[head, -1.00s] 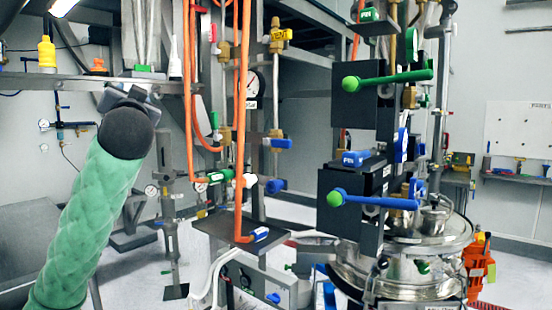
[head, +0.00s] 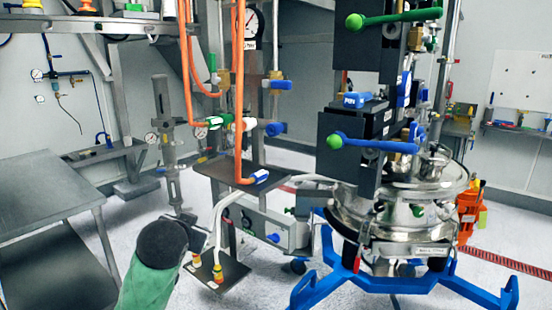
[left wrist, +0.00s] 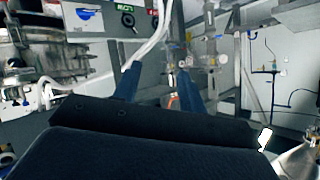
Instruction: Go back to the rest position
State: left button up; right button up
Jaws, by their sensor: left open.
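My left arm, in a green sleeve with a dark rounded joint, shows low and left of centre in the head view. My left gripper (left wrist: 172,74) shows in the left wrist view as two dark blue fingers set well apart. It is open, with nothing held between them. In the head view I cannot make out its fingers. My right arm and gripper are in neither view.
The steel sifter vessel (head: 400,215) on its blue stand (head: 345,280) stands to the right. A valve with a blue handle (head: 375,145) is above it. A small dark shelf (head: 218,277) is beside my left arm. A grey table (head: 45,190) is at left.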

pick_arm(q)
jog(key=s+d+f+g+h, duration=0.1)
jog(key=s+f+g, duration=0.1)
jog(key=s+f, duration=0.55)
jog(key=s+d+f+n+g, duration=0.15)
jog(key=s+f, duration=0.25)
jog(key=f, duration=0.6)
jog(key=s+d+f+m+g+h, duration=0.1)
jog(key=s+d+f+g, duration=0.1)
jog(key=s+f, duration=0.55)
jog(key=s+d+f+n+g, duration=0.1)
jog(key=s+f+g, duration=0.4)
jog(key=s+f, duration=1.1)
jog(key=s, duration=0.3)
jog(key=shift+s+d+f, duration=0.15)
jog(key=shift+s+f, duration=0.1)
jog(key=shift+s, duration=0.1)
